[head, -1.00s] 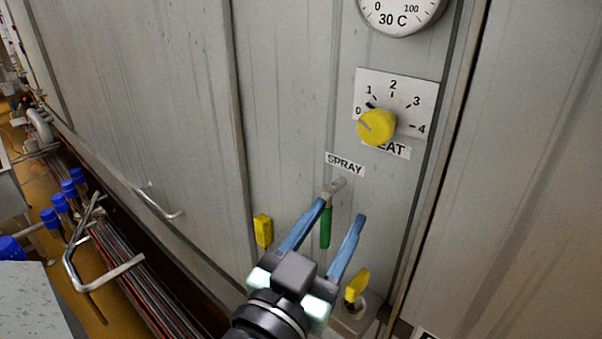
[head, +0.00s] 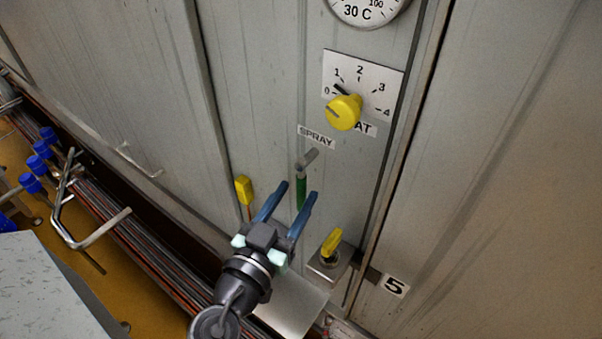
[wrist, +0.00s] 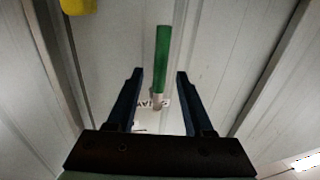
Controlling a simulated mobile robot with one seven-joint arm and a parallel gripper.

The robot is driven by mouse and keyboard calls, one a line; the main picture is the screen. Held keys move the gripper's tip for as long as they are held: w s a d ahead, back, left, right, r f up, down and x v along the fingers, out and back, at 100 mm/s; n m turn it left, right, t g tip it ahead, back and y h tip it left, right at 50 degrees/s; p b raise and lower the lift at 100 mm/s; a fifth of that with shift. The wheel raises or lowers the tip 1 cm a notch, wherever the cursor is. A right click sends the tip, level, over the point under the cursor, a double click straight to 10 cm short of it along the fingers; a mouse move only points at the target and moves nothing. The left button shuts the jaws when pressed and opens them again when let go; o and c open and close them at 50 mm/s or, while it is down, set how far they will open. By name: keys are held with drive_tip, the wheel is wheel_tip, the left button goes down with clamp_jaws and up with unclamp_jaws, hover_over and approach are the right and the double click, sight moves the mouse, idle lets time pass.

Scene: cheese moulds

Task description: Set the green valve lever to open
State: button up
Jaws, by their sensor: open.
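The green valve lever (head: 301,192) hangs down from a short metal stub below the SPRAY label (head: 316,137) on the grey wall panel. My gripper (head: 298,190) is open in front of it, with its blue fingers pointing up at the panel. In the wrist view the green lever (wrist: 162,60) shows between and beyond the two fingers (wrist: 160,74), with a gap on both sides. I see no clear contact. The far end of the fingers overlaps the lever's lower part in the head view, so the depth between them is hard to tell.
A yellow dial (head: 343,112) and a round gauge (head: 366,8) sit above the lever. A yellow handle (head: 244,189) is left of my gripper, and a yellow knob (head: 332,242) on a metal box is right. Pipes with blue caps (head: 40,149) run at far left.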

sight(299, 191)
drive_tip(key=shift+p+x, duration=0.45)
drive_tip(key=shift+x, duration=1.15)
clamp_jaws()
